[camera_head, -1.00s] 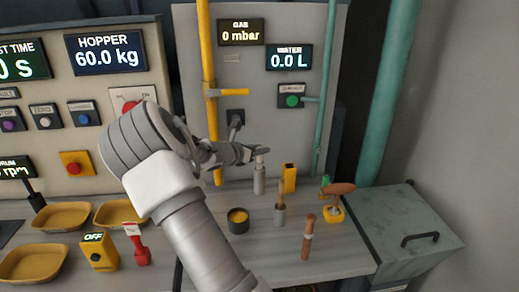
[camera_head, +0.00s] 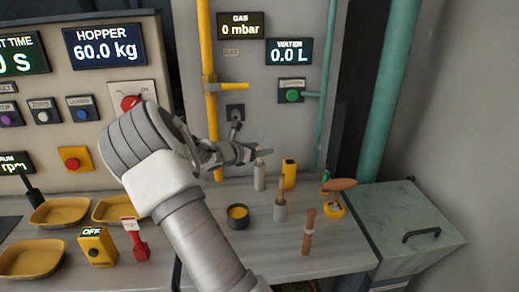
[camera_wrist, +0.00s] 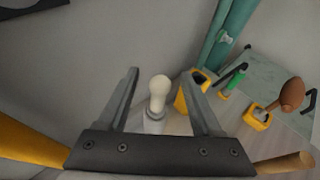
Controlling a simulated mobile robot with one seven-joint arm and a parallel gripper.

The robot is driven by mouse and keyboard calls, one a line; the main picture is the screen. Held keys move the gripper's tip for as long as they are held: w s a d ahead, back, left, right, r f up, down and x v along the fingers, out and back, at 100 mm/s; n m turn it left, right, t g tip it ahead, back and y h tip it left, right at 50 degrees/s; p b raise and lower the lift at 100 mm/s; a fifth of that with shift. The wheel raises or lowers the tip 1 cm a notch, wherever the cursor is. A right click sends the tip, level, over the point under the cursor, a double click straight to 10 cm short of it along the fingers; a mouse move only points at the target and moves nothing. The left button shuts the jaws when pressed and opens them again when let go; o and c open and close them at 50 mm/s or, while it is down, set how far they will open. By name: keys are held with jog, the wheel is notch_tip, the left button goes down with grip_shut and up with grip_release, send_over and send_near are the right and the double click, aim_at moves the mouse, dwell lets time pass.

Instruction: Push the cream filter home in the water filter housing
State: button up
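The cream filter (camera_wrist: 159,92) shows in the wrist view as a pale rounded piece standing upright between my two fingers. Its lower end meets a grey-white base, which appears to be the water filter housing (camera_wrist: 153,122). In the head view, the housing seems to be the grey cylinder (camera_head: 259,177) on the bench. My gripper (camera_wrist: 160,73) is open, with a finger on each side of the filter and visible gaps. In the head view my gripper (camera_head: 260,153) is just above the cylinder. How deep the filter sits cannot be told.
A yellow block (camera_head: 289,173) stands close right of the cylinder. A yellow gas pipe (camera_head: 208,90) and teal pipe (camera_head: 327,90) run up the wall behind.

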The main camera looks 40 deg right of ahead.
jog(key=shift+a, duration=0.1)
jog(key=v, duration=1.7)
jog(key=shift+p, duration=0.45)
jog(key=shift+s, duration=0.2)
jog(key=s+a+m+g+y, duration=0.1)
jog(key=s+a+m+y, duration=0.15)
jog(key=s+m, duration=0.3)
jog(key=s+a+m+g+y, duration=0.1)
jog(key=s+m+y, duration=0.35)
jog(key=s, duration=0.25)
jog(key=s+a+r+m+t+y, duration=0.2)
jog(key=s+a+r+m+y, duration=0.1)
jog(key=s+a+m, duration=0.2)
jog(key=s+a+r+m+t+y, duration=0.1)
jog(key=s+a+r+m+y, duration=0.2)
jog(key=s+a+m, duration=0.3)
jog(key=s+a, duration=0.3)
jog(key=s, duration=0.1)
jog(key=shift+s+a+t, duration=0.25)
jog(key=shift+a+t, duration=0.05)
jog(key=shift+t, duration=0.1)
